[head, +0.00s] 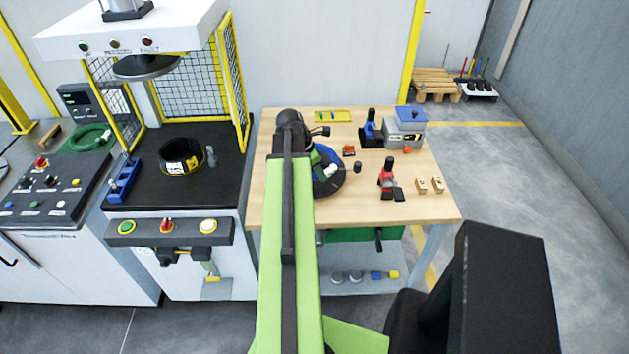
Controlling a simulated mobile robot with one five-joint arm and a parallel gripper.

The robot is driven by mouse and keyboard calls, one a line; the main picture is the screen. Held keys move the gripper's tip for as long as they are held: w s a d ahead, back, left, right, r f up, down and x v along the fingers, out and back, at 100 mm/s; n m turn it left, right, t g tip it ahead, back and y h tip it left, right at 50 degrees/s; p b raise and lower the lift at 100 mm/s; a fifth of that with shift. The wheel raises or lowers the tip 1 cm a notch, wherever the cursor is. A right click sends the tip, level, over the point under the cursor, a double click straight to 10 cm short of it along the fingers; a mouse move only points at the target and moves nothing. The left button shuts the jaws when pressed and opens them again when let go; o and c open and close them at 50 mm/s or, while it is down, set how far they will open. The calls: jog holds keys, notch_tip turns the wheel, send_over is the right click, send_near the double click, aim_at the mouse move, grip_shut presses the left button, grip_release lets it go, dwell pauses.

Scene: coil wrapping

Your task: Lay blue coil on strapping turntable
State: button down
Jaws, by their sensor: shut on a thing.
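The strapping turntable (333,186) is a black disc on the wooden bench, partly covered by my green arm. A small part of the blue coil (317,174) shows over the disc, beside my arm. My gripper (324,159) is over the left part of the turntable, mostly hidden behind my arm, and is shut on the blue coil. I cannot tell whether the coil touches the disc. A small white part (331,170) is beside it.
A red-and-black tool (387,178), a grey box with a blue top (405,125) and two small wooden blocks (430,185) stand on the bench's right side. At left, a black coil (181,157) lies in a yellow-framed press. A green coil (88,138) lies farther left.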

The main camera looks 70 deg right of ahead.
notch_tip(320, 180, down, 4)
jog(key=shift+w+r+b, duration=0.15)
jog(key=shift+r+b, duration=0.1)
jog(key=shift+b, duration=0.85)
jog(key=shift+w+r, duration=0.15)
jog(key=shift+r, duration=0.1)
jog(key=shift+f, duration=0.2)
jog(key=c, duration=1.2)
grip_release()
jog(key=shift+r, duration=0.1)
jog(key=shift+r, duration=0.1)
jog(key=shift+a+r+p, duration=0.1)
jog(key=shift+r+p, duration=0.1)
jog(key=shift+p, duration=0.2)
jog(key=p+v, duration=1)
jog(key=v, duration=0.1)
jog(key=shift+r+p, duration=0.25)
jog(key=shift+p, duration=0.1)
jog(key=shift+w+a, duration=0.15)
jog(key=shift+a, duration=0.05)
